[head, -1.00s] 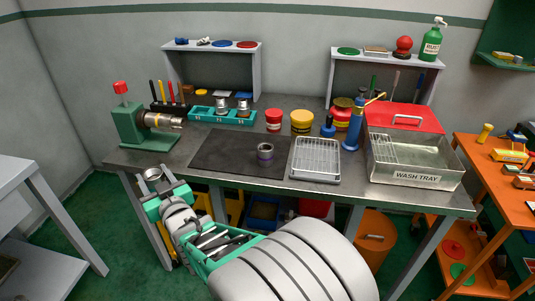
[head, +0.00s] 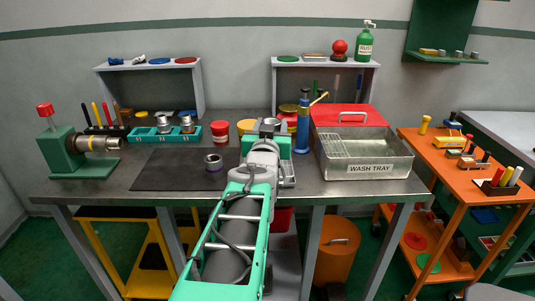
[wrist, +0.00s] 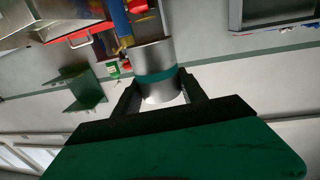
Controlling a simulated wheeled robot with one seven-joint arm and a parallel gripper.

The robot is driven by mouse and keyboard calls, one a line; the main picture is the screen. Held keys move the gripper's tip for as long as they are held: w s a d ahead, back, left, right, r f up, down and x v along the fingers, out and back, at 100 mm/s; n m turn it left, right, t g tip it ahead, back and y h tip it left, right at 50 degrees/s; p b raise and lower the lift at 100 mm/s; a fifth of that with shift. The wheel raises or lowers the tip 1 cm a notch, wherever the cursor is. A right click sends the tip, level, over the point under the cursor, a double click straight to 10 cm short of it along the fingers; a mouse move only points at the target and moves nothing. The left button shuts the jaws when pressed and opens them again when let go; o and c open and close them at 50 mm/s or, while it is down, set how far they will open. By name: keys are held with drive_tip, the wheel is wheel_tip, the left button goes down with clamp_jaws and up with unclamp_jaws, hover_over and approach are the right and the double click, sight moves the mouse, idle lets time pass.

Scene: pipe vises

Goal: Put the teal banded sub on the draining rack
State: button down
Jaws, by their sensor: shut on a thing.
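The teal banded sub (wrist: 154,76) is a silver cylinder with a teal band, shown in the wrist view between the two dark fingers. My gripper (wrist: 160,88) is shut on it. In the head view my gripper (head: 269,126) is over the back middle of the bench, and the sub is hard to make out there.
A purple banded sub (head: 213,162) is on the dark mat (head: 165,172). A teal holder (head: 160,134) with silver subs is behind.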

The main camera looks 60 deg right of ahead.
drive_tip(key=w+d+f, duration=0.2)
drive_tip(key=d+f, duration=0.1)
drive_tip(key=w+d+f, duration=0.2)
drive_tip(key=d+f, duration=0.1)
drive_tip(key=w+d+f, duration=0.1)
drive_tip(key=d+f, duration=0.1)
drive_tip(key=d, duration=0.1)
drive_tip(key=shift+w+d+f, duration=0.35)
drive_tip(key=shift+w+f, duration=0.05)
drive_tip(key=shift+f+b, duration=0.3)
drive_tip(key=shift+f, duration=1.15)
drive_tip(key=shift+f, duration=0.15)
drive_tip(key=c, duration=0.6)
unclamp_jaws()
drive_tip(key=shift+c, duration=0.2)
